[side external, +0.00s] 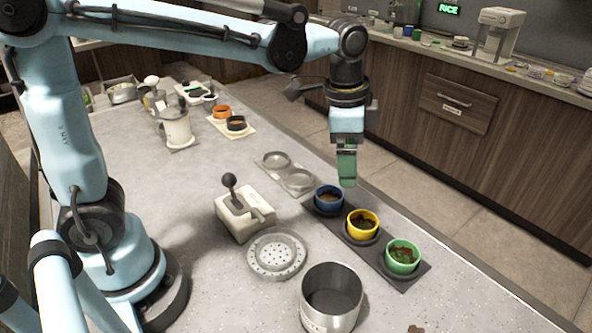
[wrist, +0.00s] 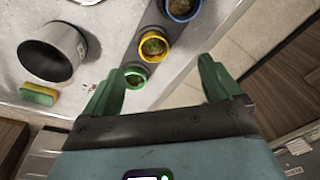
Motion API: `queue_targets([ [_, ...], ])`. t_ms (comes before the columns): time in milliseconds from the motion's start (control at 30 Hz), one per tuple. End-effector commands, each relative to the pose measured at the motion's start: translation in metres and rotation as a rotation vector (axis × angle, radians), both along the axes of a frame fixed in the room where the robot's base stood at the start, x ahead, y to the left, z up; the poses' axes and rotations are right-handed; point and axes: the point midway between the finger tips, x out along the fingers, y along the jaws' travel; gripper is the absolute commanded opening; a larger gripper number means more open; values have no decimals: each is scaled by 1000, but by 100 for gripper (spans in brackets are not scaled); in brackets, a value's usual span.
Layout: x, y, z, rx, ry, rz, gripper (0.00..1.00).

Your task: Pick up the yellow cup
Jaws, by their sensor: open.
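The yellow cup (side external: 362,224) sits in the middle of a dark tray (side external: 418,277), between a blue cup (side external: 328,199) and a green cup (side external: 403,256). It holds dark brown contents. In the wrist view the yellow cup (wrist: 154,46) shows upper centre, ahead of the fingers, with the blue cup (wrist: 181,8) above it and the green cup (wrist: 136,78) near the left finger. My gripper (side external: 347,183) hangs above the blue cup's side of the tray, pointing down. In the wrist view my gripper (wrist: 163,80) has its green fingers spread wide with nothing held between them.
A metal pot (side external: 331,298) stands at the counter's front, left of the tray. A round perforated drain plate (side external: 276,254) and a lever box (side external: 244,212) lie farther left. A clear two-well holder (side external: 285,172) is behind. A yellow-green sponge (wrist: 38,94) lies near the pot.

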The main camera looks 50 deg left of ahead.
Motion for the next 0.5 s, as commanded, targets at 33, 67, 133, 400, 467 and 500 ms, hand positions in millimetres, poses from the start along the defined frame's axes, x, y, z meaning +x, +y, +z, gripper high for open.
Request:
queue_targets([
  [33, 8, -9, -3, 12, 28, -54, 92],
  [67, 10, -12, -5, 18, 45, -85, 92],
  [133, 16, -20, -9, 30, 77, -145, 92],
  [400, 24, -33, -21, 47, 135, -250, 92],
  [467, 25, -33, -27, 48, 136, -252, 92],
  [500, 24, -33, -32, 48, 136, -251, 92],
])
